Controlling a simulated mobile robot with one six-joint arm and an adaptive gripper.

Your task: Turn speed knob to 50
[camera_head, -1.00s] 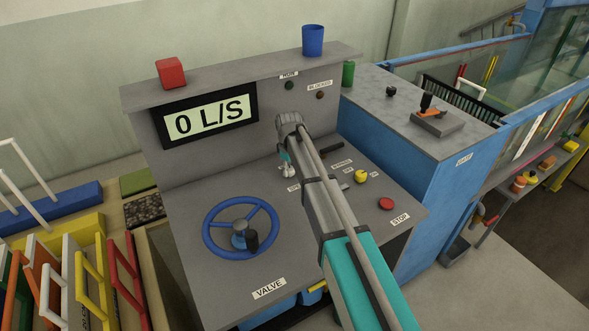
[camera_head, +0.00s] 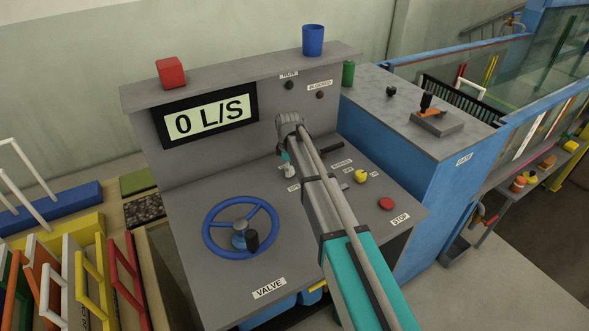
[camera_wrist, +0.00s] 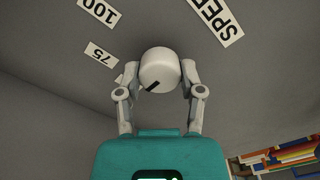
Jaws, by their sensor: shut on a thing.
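The speed knob (camera_wrist: 158,66) is a pale, round knob with a short black pointer mark on its face, seen in the wrist view. The mark points to the lower left of that picture. My gripper (camera_wrist: 159,78) is shut on the knob, one grey finger on each side. Labels 75 (camera_wrist: 100,55), 100 (camera_wrist: 99,11) and part of SPEED (camera_wrist: 216,19) show around it. In the head view my gripper (camera_head: 287,173) is low over the console, and my arm hides much of that area. The display (camera_head: 211,119) reads 0 L/S.
The grey console (camera_head: 190,270) has a blue valve wheel (camera_head: 241,227) at left, a red STOP button (camera_head: 386,203) and a yellow knob (camera_head: 361,175) at right. A red block (camera_head: 171,73) and blue cup (camera_head: 313,41) stand on its top ledge.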

